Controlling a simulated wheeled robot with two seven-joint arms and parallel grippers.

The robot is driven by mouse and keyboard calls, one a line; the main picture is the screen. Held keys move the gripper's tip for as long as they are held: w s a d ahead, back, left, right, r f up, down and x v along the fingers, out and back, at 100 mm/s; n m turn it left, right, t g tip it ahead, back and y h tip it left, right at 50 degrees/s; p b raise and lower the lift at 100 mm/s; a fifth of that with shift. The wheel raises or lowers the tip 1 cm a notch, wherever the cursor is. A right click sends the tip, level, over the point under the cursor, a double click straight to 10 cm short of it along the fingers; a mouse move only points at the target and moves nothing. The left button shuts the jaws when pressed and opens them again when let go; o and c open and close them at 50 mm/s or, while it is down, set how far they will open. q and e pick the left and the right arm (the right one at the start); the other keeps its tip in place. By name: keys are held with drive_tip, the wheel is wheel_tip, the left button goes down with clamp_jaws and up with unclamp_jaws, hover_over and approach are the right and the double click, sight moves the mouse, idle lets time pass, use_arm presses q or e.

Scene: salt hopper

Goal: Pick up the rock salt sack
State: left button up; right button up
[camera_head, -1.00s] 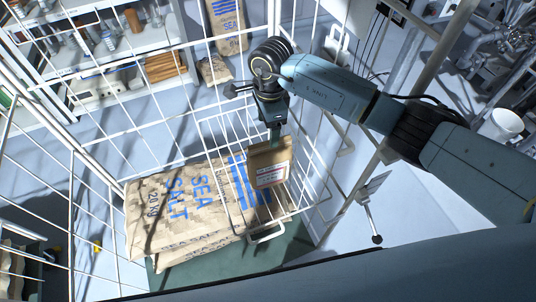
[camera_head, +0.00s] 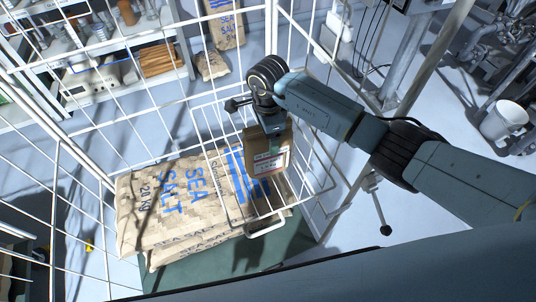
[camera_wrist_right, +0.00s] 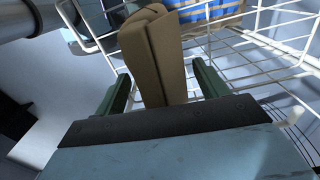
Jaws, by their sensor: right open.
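The rock salt sack appears to be a small brown paper bag (camera_head: 267,160) with a red and white label; I cannot read its text. It stands in a small white wire basket (camera_head: 266,235) fixed to the cage. My right gripper (camera_head: 270,138) is at the bag's upper part. In the right wrist view the open fingers (camera_wrist_right: 160,76) lie on either side of the bag's folded brown top (camera_wrist_right: 153,50), with a gap visible on each side. My left gripper is not in view.
Large sea salt sacks (camera_head: 165,200) lie stacked on a green base (camera_head: 215,262) below and left of the basket. White wire cage bars (camera_head: 272,40) surround the area. Shelves (camera_head: 110,75) stand behind, and a white bucket (camera_head: 502,122) is at right.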

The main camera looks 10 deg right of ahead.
drive_tip(key=shift+f, duration=0.65)
drive_tip(key=shift+c, duration=0.4)
clamp_jaws()
drive_tip(key=shift+w+r, duration=0.15)
drive_tip(key=shift+r, duration=0.1)
